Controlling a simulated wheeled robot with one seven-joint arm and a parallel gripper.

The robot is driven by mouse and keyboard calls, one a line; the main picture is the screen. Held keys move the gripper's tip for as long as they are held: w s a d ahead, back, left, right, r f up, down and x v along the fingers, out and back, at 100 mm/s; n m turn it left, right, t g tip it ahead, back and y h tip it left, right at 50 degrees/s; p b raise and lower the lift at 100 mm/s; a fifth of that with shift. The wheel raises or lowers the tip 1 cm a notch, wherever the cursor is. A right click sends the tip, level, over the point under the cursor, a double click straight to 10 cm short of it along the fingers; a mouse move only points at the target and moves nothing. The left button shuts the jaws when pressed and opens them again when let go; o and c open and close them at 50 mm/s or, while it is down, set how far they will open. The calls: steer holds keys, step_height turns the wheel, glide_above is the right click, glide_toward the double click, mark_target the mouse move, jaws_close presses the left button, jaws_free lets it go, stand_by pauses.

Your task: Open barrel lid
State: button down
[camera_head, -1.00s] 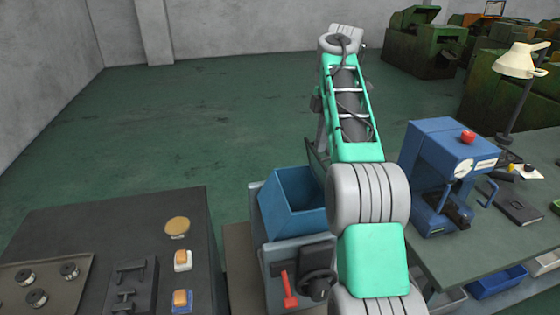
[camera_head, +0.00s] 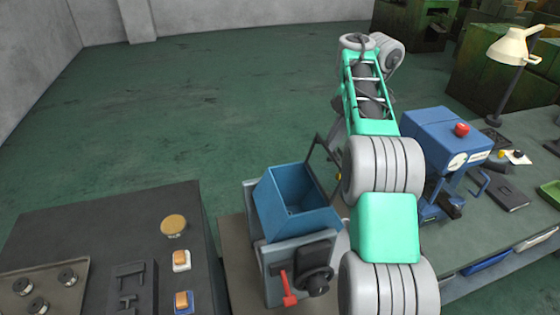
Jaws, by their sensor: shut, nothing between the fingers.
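The blue open-topped bin (camera_head: 283,190) sits on a grey machine with a dark front panel, a black handwheel (camera_head: 317,281) and a red lever (camera_head: 287,289). I take this machine for the barrel, but cannot be sure. A dark framed panel (camera_head: 318,165) stands tilted up along the bin's right side; it may be the lid. The bin's inside shows from above. My green and grey arm rises just right of the machine and hides part of its right side. My gripper is not in view, so its place relative to the panel cannot be seen.
A dark control console (camera_head: 100,225) with knobs and orange-white switches stands at the left. At the right, a green bench (camera_head: 500,235) holds a blue machine (camera_head: 442,150) with a red knob and a cream lamp (camera_head: 512,47). Green floor (camera_head: 200,110) is clear behind.

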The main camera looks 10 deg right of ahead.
steer(key=shift+r, duration=0.1)
steer(key=shift+r+p, duration=0.4)
steer(key=shift+r, duration=0.3)
